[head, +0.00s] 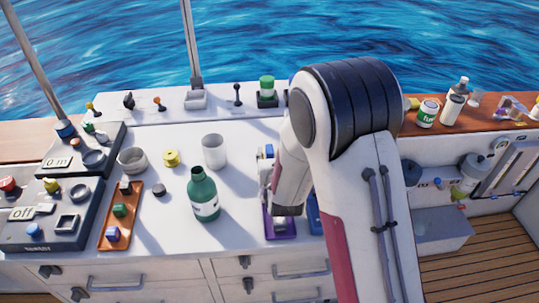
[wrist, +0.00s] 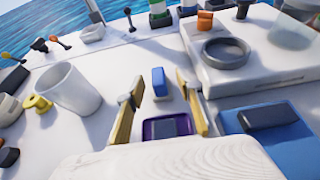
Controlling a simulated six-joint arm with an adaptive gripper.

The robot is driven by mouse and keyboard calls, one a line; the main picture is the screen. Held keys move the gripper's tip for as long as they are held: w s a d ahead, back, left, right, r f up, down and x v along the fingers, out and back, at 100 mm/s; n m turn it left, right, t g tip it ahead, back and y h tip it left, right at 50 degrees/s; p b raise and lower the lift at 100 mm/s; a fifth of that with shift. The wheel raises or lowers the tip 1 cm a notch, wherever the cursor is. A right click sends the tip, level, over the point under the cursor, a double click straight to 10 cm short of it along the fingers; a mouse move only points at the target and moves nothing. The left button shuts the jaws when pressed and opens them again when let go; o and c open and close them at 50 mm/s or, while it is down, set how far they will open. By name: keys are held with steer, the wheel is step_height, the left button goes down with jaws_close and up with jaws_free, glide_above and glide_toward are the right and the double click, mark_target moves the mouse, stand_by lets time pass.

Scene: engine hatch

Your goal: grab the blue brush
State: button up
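A small upright blue block, which looks like the blue brush (wrist: 158,82), stands on the white counter in the wrist view. In the head view a bit of the blue brush (head: 268,151) shows just left of my arm. My gripper (wrist: 160,98) is open, with its two tan fingers apart and the blue brush seen between them, seemingly beyond the tips. I cannot tell the exact gap. Nothing shows held. My arm hides much of this area in the head view.
A purple tray (wrist: 180,130) lies below the brush in the wrist view. A blue tray with a dark object (wrist: 268,117) is at right. A white cup (wrist: 68,90) and yellow knob (wrist: 37,104) are left. A green bottle (head: 204,195) stands left of my arm.

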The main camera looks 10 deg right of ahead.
mark_target(269, 151)
steer(key=shift+a+x, duration=0.2)
steer(key=shift+x, duration=2.4)
steer(key=shift+s+f, duration=0.1)
steer(key=shift+f, duration=0.1)
jaws_close()
